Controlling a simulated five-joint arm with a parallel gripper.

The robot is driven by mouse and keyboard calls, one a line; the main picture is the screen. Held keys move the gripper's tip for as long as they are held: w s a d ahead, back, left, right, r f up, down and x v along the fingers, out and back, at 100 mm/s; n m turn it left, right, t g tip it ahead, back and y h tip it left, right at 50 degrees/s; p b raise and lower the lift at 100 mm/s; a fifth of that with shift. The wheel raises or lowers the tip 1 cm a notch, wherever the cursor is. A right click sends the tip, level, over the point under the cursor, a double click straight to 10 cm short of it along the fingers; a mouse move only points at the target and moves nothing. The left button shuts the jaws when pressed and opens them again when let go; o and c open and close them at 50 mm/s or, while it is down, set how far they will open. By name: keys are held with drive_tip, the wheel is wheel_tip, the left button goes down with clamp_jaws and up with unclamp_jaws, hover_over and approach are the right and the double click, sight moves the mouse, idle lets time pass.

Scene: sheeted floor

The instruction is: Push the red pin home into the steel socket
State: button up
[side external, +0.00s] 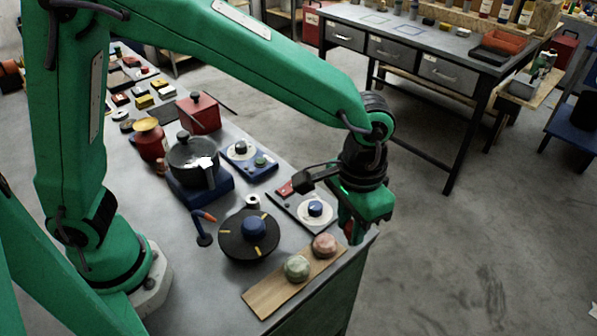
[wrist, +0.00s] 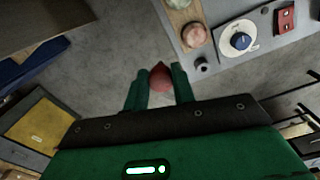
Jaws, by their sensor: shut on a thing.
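The red pin (wrist: 160,77) is between the two green fingers of my gripper (wrist: 159,70) in the wrist view, with its rounded red end showing. In the side view, a little of the red pin (side external: 353,234) shows below my gripper (side external: 354,222), which hangs at the right edge of the bench. My gripper is shut on the pin. A small grey cylinder with a dark opening, which looks like the steel socket (wrist: 202,66), sits at the bench edge, up and right of the pin and apart from it. In the side view that spot is hidden behind my gripper.
A panel with a blue dial (side external: 315,208) stands left of my gripper. A wooden strip (side external: 262,293) carries a pink knob (side external: 325,245) and a green knob (side external: 297,268) at the front. A black disc with a blue hub (side external: 255,228) lies farther left. Open floor lies right of the bench.

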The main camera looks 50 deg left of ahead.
drive_tip(key=o, duration=0.4)
drive_tip(key=c, duration=0.4)
drive_tip(key=shift+w+a, duration=0.2)
drive_tip(key=shift+a, duration=0.35)
drive_tip(key=a+n, duration=0.2)
drive_tip(key=a, duration=0.6)
drive_tip(key=s+a+n, duration=0.1)
drive_tip(key=a+n, duration=0.1)
drive_tip(key=a, duration=0.7)
drive_tip(key=s+a+f+n, duration=0.1)
drive_tip(key=a+n, duration=0.1)
drive_tip(key=a, duration=0.6)
drive_tip(key=shift+s+a+f, duration=0.1)
drive_tip(key=shift+a, duration=0.3)
